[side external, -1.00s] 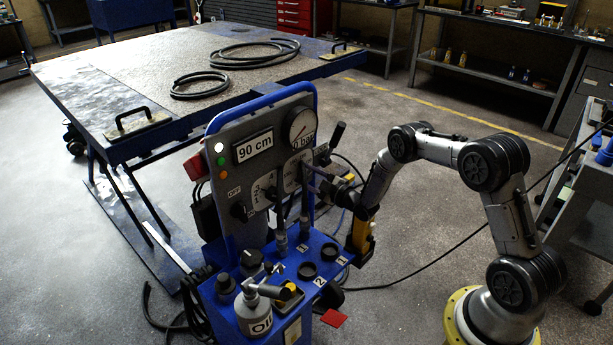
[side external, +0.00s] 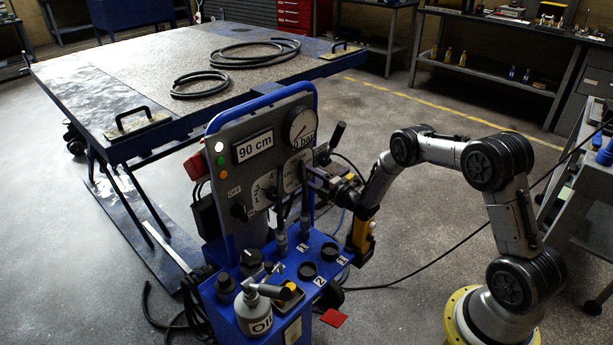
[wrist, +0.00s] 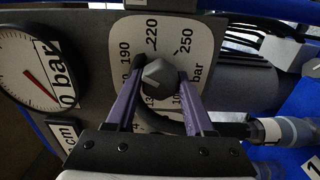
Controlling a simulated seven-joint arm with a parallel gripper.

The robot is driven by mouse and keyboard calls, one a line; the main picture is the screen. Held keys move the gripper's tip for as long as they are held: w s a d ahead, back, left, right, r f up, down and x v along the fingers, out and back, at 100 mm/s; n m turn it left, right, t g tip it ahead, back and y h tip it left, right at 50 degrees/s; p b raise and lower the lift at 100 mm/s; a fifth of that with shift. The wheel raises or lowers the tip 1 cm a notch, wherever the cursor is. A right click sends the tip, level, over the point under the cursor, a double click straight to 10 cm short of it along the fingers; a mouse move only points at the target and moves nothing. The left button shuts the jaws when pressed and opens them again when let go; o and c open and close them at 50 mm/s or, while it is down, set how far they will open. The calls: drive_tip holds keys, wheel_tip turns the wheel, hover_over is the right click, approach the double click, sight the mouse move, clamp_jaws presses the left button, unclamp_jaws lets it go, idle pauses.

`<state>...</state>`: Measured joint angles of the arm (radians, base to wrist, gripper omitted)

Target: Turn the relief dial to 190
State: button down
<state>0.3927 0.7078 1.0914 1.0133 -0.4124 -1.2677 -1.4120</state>
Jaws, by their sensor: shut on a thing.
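The relief dial is a dark faceted knob (wrist: 158,78) on a white scale plate (wrist: 172,30) in the wrist view. The scale shows 190 at upper left, 220 at the top and 250 at upper right; lower numbers are partly hidden. A faint light mark shows on the knob, but I cannot tell which number it points to. My gripper (wrist: 160,80) is shut on the knob, one purple finger on each side. In the side external view my gripper (side external: 308,172) reaches the panel's right side and hides most of the dial.
A round gauge (side external: 301,127) labelled bar and a 90 cm display (side external: 254,146) are above. Upright levers (side external: 281,225) stand close left of my gripper. An oil bottle (side external: 253,314) is on the blue base. A lift table (side external: 190,80) stands behind.

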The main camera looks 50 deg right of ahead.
idle(0.3)
drive_tip(key=shift+c, duration=1.4)
unclamp_jaws()
drive_tip(key=s, duration=1.4)
